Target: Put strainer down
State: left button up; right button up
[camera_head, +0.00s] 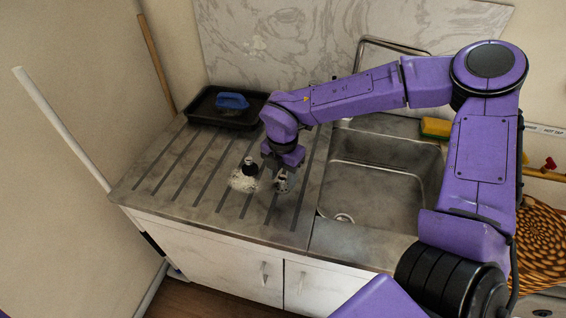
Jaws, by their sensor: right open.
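A small pale, mottled thing with a black knob, which looks like the strainer (243,182), rests on the ribbed metal drainboard (175,186) left of the sink. My right gripper (276,181) points down over the drainboard, just right of the strainer. Its jaws are open. A small dark-and-white patch shows at the fingertips; I cannot tell whether it is part of the gripper or a separate thing. My left gripper is out of view.
A black tray (203,113) with a blue item (232,100) stands at the back left. The sink basin (385,185) is to the right, with a yellow sponge (435,128) behind it. A patterned round woven piece (535,245) is at far right. The left drainboard is clear.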

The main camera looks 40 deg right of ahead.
aim_at(283, 177)
notch_tip(283, 177, up, 11)
jog(key=b, duration=0.1)
jog(key=shift+r, duration=0.2)
